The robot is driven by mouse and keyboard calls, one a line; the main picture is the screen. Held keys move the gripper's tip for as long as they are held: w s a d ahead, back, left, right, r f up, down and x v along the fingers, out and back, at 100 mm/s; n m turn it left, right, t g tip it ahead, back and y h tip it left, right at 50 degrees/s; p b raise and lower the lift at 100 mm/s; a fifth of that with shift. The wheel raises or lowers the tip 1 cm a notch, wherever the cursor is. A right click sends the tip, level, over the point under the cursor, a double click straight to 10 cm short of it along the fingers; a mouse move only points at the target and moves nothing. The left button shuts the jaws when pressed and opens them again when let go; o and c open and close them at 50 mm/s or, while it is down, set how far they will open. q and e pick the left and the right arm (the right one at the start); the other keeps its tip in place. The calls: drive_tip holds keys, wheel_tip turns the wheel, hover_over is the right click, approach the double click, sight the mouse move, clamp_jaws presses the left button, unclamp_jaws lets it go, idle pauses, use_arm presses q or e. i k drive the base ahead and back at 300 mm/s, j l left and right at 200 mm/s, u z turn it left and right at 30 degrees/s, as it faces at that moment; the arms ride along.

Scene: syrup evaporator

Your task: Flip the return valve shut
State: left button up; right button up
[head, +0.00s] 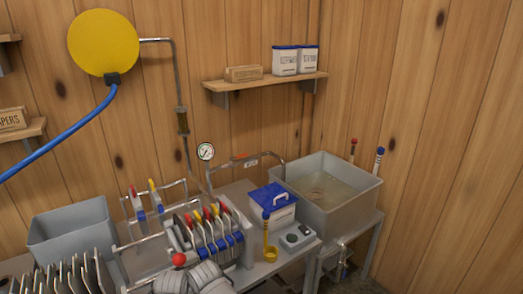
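A steel pipe (281,162) arches along the back wall from beside a round gauge (206,151) to the grey basin. A small orange-red lever (243,157) lies roughly along this pipe, with a small white label (251,163) just below it. This lever may be the return valve; the label is too small to read. A red-topped handle (353,149) and a blue-topped handle (379,158) stand upright at the basin's back right. Neither of my grippers shows in the head view.
A grey basin (362,197) of cloudy liquid stands right. A blue hose (62,135) hangs from a yellow disc (103,43). A shelf (266,82) holds tubs.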

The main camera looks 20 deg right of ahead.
sight(243, 155)
drive_tip(key=i+l, duration=0.1)
drive_tip(key=l, duration=0.45)
drive_tip(key=i+l, duration=0.1)
drive_tip(key=l, duration=0.4)
drive_tip(key=i+l, duration=0.1)
drive_tip(key=l, duration=0.45)
